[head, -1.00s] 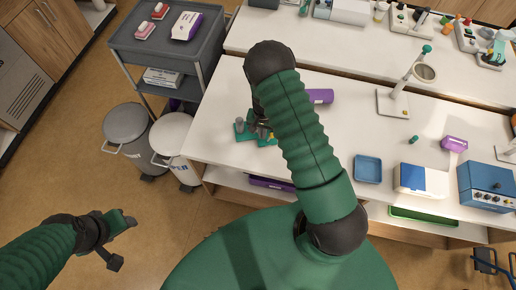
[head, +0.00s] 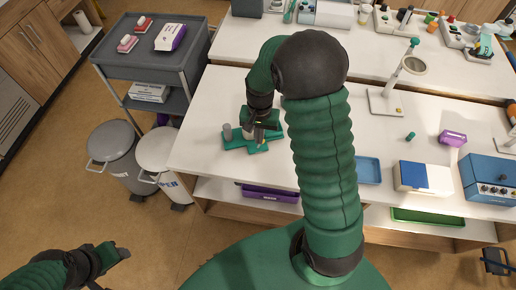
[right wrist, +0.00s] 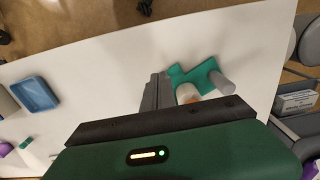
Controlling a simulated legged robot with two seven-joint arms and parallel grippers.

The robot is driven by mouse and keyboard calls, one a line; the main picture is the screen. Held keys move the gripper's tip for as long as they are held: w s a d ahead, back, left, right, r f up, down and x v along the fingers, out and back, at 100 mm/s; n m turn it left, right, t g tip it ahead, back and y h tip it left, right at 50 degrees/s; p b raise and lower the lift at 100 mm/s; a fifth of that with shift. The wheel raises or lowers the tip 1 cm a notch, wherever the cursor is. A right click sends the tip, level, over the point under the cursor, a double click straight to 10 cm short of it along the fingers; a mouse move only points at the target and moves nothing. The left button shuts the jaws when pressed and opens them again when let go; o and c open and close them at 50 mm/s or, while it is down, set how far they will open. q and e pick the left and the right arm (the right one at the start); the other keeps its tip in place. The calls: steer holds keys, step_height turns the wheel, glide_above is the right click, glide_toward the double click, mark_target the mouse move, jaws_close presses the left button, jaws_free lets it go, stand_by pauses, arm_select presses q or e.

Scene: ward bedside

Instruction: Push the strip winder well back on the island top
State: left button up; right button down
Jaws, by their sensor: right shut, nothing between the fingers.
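The strip winder (head: 233,142) has a flat green base and an upright grey post, and stands near the front left of the island top (head: 205,120). In the right wrist view the strip winder (right wrist: 222,82) also shows a pale roller with an orange-brown part, partly hidden. My right gripper (head: 259,140) points down at the winder, at the right part of its base. Its fingers (right wrist: 157,92) are shut and empty, beside the roller in the wrist view; I cannot tell whether they touch it. My left gripper (head: 112,268) is open and empty over the floor at lower left.
A blue tray (head: 369,171), a blue-and-white box (head: 410,177) and a blue device (head: 490,180) stand to the right. A magnifier stand (head: 385,103) is farther back. A grey cart (head: 150,60) and bins (head: 113,150) stand left. My right arm hides the island's middle.

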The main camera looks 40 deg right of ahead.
steer(key=f, duration=0.9)
steer(key=shift+s+a+p, duration=0.25)
steer(key=shift+s+p, duration=0.1)
steer(key=shift+p, duration=0.05)
steer(key=w+d, duration=0.1)
steer(key=w+d+p, duration=0.1)
steer(key=shift+w+d+f, duration=0.1)
steer(key=shift+d+f, duration=0.25)
steer(key=shift+w+d, duration=0.1)
steer(key=shift+w, duration=0.2)
arm_select(q)
steer(key=shift+w+a, duration=0.1)
steer(key=shift+a, duration=0.6)
